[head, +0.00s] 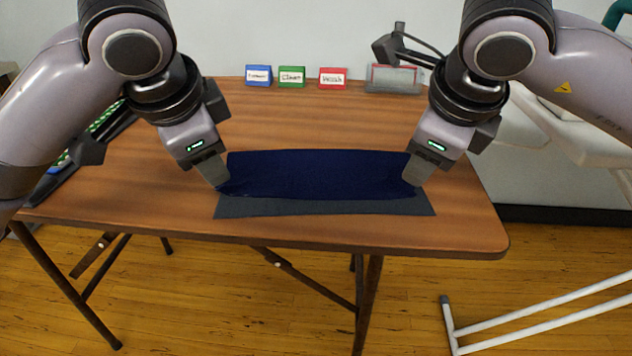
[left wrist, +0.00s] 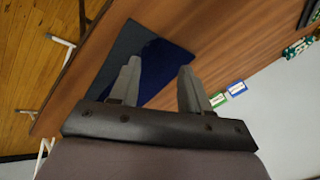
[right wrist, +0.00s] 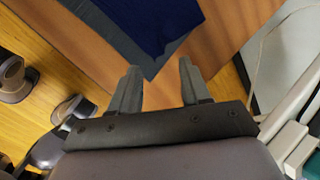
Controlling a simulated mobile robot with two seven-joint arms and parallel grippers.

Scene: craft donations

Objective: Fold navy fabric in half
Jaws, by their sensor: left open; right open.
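The navy fabric (head: 318,174) lies as a wide strip across a dark grey mat (head: 322,208), which shows along its front. The number of fabric layers is not clear. My left gripper (head: 221,186) is open at the fabric's front left corner; in the left wrist view the navy fabric (left wrist: 158,62) shows between and beyond the fingers. My right gripper (head: 414,184) is open at the front right corner; in the right wrist view the fabric (right wrist: 160,22) lies beyond the fingertips. Whether either finger pair touches the cloth is hard to tell.
Blue (head: 258,75), green (head: 292,77) and red (head: 333,78) label cards stand at the table's back edge. A grey device (head: 394,78) stands back right. A dark tray with green items (head: 105,120) is partly hidden at left. The wooden table (head: 300,120) is clear behind the fabric.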

